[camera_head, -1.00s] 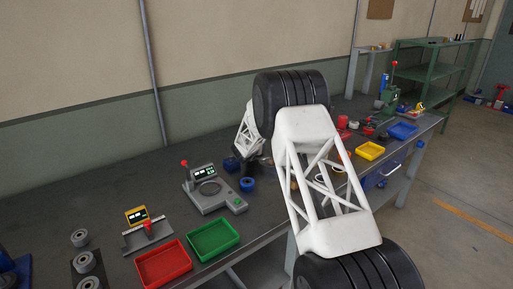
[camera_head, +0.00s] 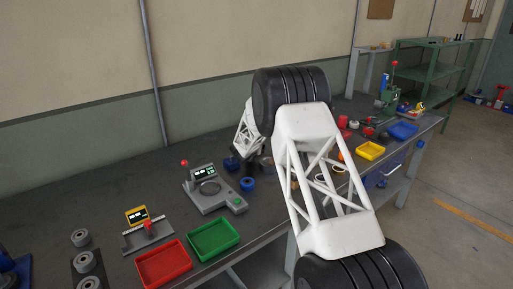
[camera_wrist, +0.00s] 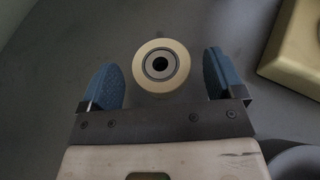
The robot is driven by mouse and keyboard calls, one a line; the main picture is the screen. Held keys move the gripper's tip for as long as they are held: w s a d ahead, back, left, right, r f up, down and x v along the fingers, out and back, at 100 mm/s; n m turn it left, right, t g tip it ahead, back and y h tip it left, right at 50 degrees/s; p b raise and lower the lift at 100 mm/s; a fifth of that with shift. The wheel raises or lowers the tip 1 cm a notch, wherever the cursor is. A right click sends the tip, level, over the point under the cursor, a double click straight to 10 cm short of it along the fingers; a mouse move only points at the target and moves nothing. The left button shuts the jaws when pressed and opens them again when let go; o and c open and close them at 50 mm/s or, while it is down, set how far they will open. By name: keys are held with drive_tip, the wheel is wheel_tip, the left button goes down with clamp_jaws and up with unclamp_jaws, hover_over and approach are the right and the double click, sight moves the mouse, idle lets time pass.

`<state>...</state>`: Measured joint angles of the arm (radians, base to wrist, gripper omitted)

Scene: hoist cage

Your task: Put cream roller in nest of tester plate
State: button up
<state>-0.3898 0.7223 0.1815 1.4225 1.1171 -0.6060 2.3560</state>
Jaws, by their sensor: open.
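The cream roller (camera_wrist: 142,72) shows in the wrist view with its round face and dark centre hole towards the camera. My gripper (camera_wrist: 161,79) is open, with one blue finger pad on each side of the roller and a visible gap on both sides. In the head view the roller is not clearly visible, and my arm hides most of the area around the gripper. The tester plate (camera_head: 213,204) is a grey device on the bench, with a round nest (camera_head: 209,188), a small display and a red-knobbed lever. The nest looks empty.
A blue ring (camera_head: 247,184) lies just right of the tester plate. A green tray (camera_head: 213,238) and a red tray (camera_head: 163,264) stand in front. A beige block (camera_wrist: 297,45) lies right of the roller.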

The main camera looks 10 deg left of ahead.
drive_tip(key=shift+v, duration=5.35)
drive_tip(key=shift+r, duration=0.15)
drive_tip(key=s+d+r+n+g+y, duration=0.1)
drive_tip(key=s+d+r+n+y, duration=0.1)
drive_tip(key=s+d+r+n, duration=0.4)
drive_tip(key=s+d+r+n+y, duration=0.2)
drive_tip(key=s+d+r+n, duration=0.15)
drive_tip(key=r, duration=0.55)
drive_tip(key=s+d+r+n+g+y, duration=0.1)
drive_tip(key=s+d+r+n, duration=0.35)
drive_tip(key=s, duration=0.25)
drive_tip(key=s+d+r+n+g+y, duration=0.1)
drive_tip(key=s+d+r+n+g, duration=0.1)
drive_tip(key=s+d+r+n, duration=0.35)
drive_tip(key=s+d+f+n+g+h, duration=0.1)
drive_tip(key=s+d+n, duration=0.5)
drive_tip(key=s, duration=1)
drive_tip(key=s+d+f+n+g+h, duration=0.1)
drive_tip(key=s+d+n+g, duration=0.2)
drive_tip(key=s, duration=1.3)
drive_tip(key=s+d+f+n+g+h, duration=0.1)
drive_tip(key=s+d+f+n+g, duration=0.1)
drive_tip(key=s+d+n, duration=0.7)
drive_tip(key=s, duration=0.7)
drive_tip(key=shift+g+h, duration=0.3)
drive_tip(key=shift+g, duration=0.1)
